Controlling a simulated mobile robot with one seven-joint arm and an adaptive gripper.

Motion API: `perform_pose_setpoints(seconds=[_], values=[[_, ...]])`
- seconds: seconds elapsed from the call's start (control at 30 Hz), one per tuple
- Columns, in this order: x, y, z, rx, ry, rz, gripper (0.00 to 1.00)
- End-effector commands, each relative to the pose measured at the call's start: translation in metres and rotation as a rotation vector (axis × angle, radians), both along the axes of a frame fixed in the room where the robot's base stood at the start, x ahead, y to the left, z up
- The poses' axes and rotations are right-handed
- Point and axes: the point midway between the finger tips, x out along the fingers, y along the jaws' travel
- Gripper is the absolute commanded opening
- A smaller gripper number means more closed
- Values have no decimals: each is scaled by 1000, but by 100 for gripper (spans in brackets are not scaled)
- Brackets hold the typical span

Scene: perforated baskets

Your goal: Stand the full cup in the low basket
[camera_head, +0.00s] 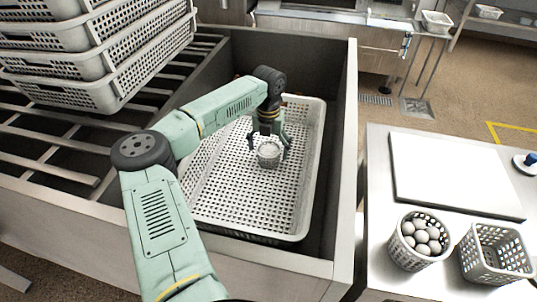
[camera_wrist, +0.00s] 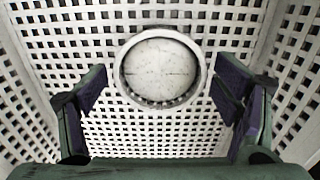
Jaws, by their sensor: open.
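The low basket (camera_head: 240,202) is a wide white perforated tray lying in the grey metal bin. A small round light-grey cup (camera_head: 268,160) stands on its perforated floor, towards the back. In the wrist view the cup (camera_wrist: 160,70) shows from above as a pale disc inside a round rim; what fills it is not clear. My gripper (camera_head: 269,143) is over the cup, fingers pointing down on either side of it. In the wrist view the gripper (camera_wrist: 160,97) is open, with a clear gap between each finger and the cup.
A white board (camera_head: 455,172) lies on the table at right. In front of it stand a round perforated container (camera_head: 409,262) holding several pale egg-like balls and an empty square perforated basket (camera_head: 497,268). Stacked baskets (camera_head: 60,65) stand at upper left. The bin's walls (camera_head: 346,150) surround the low basket.

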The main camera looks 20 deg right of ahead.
Motion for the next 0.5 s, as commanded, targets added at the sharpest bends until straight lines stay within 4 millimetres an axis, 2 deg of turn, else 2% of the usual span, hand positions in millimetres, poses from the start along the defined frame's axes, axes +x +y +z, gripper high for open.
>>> perform_pose_setpoints(seconds=[0.3, 0.5], values=[[1, 0, 66, 1, -4, 1, 82], [1, 0, 89, 0, -1, 1, 82]])
